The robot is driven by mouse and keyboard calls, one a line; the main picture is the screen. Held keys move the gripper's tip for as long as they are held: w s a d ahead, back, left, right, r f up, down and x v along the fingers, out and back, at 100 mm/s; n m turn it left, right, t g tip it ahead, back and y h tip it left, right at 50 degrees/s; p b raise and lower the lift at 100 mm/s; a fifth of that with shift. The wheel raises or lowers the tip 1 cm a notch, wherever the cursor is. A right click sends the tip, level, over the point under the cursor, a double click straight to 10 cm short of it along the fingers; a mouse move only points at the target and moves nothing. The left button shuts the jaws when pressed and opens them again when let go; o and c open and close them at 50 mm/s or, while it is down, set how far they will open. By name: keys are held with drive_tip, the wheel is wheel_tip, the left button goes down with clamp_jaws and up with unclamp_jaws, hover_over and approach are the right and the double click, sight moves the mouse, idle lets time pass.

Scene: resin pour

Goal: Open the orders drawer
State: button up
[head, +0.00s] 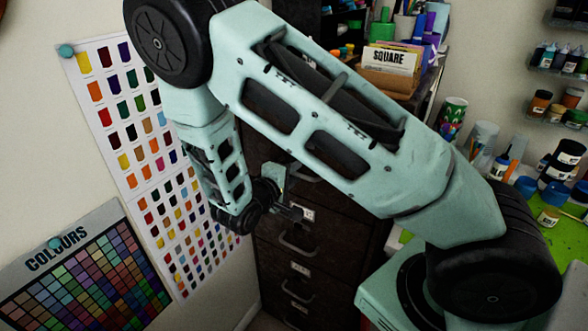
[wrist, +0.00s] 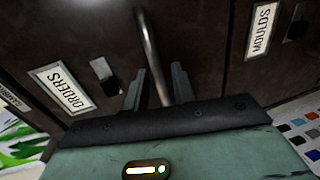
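The orders drawer (wrist: 100,40) is a dark brown drawer front with a white ORDERS label (wrist: 62,88) in the wrist view. It looks flush with the drawer beside it. Its metal bar handle (wrist: 148,50) runs down between the two fingers of my gripper (wrist: 160,85). The fingers stand apart, one on each side of the bar, with a gap visible at least on the right. In the head view my gripper (head: 291,212) is in front of the dark drawer cabinet (head: 335,235). There my arm hides part of the cabinet, and I cannot read the drawer labels.
A drawer labelled MOULDS (wrist: 262,28) adjoins in the wrist view. In the head view a wall with colour charts (head: 140,140) is close to the cabinet's left. A box marked SQUARE (head: 388,62) stands on the cabinet. Paint pots (head: 565,160) stand at the right.

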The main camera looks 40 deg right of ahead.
drive_tip(key=shift+w+d, duration=0.1)
drive_tip(key=shift+d, duration=0.2)
clamp_jaws()
drive_tip(key=f+b+v, duration=0.3)
drive_tip(key=v, duration=1.3)
drive_tip(key=a+f+b+v, duration=0.1)
drive_tip(key=f+b+v, duration=0.1)
drive_tip(key=v, duration=1.4)
drive_tip(key=shift+a+f+b, duration=0.2)
drive_tip(key=shift+f+b, duration=0.2)
drive_tip(key=shift+f, duration=0.55)
unclamp_jaws()
